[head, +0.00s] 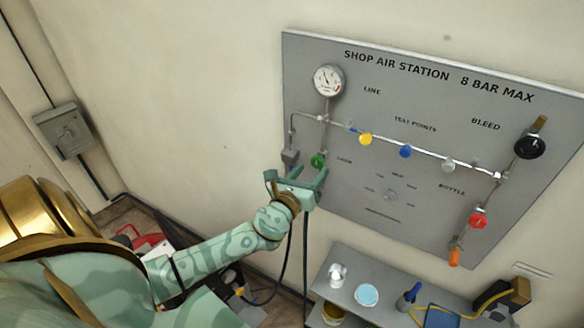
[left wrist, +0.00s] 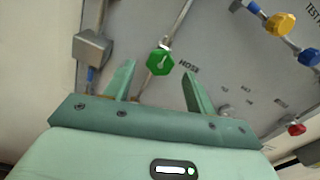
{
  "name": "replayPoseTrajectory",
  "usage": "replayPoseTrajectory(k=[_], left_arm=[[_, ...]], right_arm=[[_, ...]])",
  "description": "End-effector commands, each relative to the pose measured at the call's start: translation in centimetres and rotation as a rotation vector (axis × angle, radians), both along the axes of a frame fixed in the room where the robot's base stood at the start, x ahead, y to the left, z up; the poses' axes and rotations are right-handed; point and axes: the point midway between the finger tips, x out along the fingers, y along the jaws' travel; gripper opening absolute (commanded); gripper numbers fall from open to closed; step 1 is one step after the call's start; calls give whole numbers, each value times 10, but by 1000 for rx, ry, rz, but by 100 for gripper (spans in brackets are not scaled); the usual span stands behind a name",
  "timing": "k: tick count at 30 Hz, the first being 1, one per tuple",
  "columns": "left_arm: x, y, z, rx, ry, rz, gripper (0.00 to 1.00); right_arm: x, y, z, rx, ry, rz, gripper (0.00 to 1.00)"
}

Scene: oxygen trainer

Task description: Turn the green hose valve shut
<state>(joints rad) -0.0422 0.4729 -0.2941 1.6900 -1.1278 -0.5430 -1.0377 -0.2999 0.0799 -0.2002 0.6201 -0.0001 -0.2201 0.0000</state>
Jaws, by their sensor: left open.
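The green hose valve (head: 318,161) is a small green knob on the left part of the grey wall panel, below the gauge. In the left wrist view the green hose valve (left wrist: 160,62) shows a pale pointer mark on its face, with the word HOSE beside it. My left gripper (head: 298,174) is open just below the valve. In the left wrist view its two fingers (left wrist: 157,82) stand apart, with the knob seen between and slightly beyond their tips. I cannot tell whether they touch it. My right gripper is not in view.
The grey panel (head: 340,190) also carries a gauge (head: 329,81), yellow (head: 365,138), blue (head: 405,151) and red (head: 478,218) knobs and a black knob (head: 529,146). A grey box (left wrist: 92,47) sits left of the valve. A shelf (head: 385,268) with objects stands below.

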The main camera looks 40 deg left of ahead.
Motion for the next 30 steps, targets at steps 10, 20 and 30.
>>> replayPoseTrajectory(k=[10,20,30], left_arm=[[-93,-14,-5,-3,5,-1,55],[-131,-20,-2,-1,3,0,55],[-131,-20,-1,-1,3,0,55]], right_arm=[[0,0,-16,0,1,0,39],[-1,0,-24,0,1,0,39],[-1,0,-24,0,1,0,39]])
